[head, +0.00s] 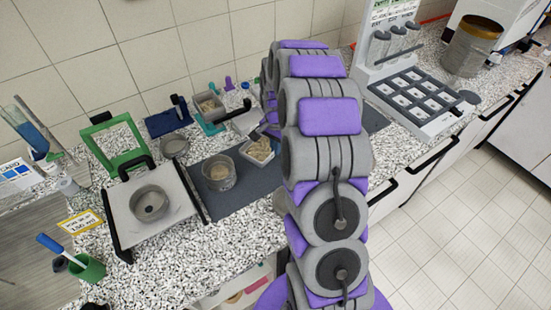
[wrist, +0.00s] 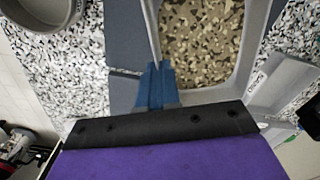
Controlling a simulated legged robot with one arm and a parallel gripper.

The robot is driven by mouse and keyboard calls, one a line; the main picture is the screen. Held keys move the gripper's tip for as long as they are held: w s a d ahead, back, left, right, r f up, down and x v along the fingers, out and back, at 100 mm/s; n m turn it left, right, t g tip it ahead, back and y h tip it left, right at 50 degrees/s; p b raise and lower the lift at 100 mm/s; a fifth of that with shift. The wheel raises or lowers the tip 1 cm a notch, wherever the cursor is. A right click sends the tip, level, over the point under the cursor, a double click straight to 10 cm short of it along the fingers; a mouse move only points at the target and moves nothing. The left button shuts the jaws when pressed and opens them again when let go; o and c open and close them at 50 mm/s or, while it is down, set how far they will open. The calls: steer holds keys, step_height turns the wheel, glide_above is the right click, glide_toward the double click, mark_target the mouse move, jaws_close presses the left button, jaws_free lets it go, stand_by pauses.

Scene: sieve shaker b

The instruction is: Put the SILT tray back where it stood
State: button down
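A pale grey tray (head: 258,151) with tan, speckled grains stands at the right part of the dark mat in the head view, close beside my arm. In the wrist view the tray (wrist: 243,62) fills the top middle, with the grains inside its walls. My gripper's blue fingers (wrist: 157,85) are close together on the tray's near-left wall. In the head view the fingers are hidden or too small to make out. Whether the tray touches the mat is unclear.
Another tray of grains (head: 208,106) stands in a teal holder at the back. A round sieve (head: 219,172) stands on the dark mat (head: 235,201).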

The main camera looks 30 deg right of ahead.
mark_target(276, 164)
step_height(276, 164, down, 3)
steer(key=shift+d+f, duration=0.1)
step_height(276, 164, down, 3)
steer(key=shift+r+b, duration=0.1)
steer(key=shift+b, duration=0.35)
steer(key=shift+r, duration=0.1)
steer(key=c, duration=1.4)
jaws_free()
steer(key=shift+o, duration=0.2)
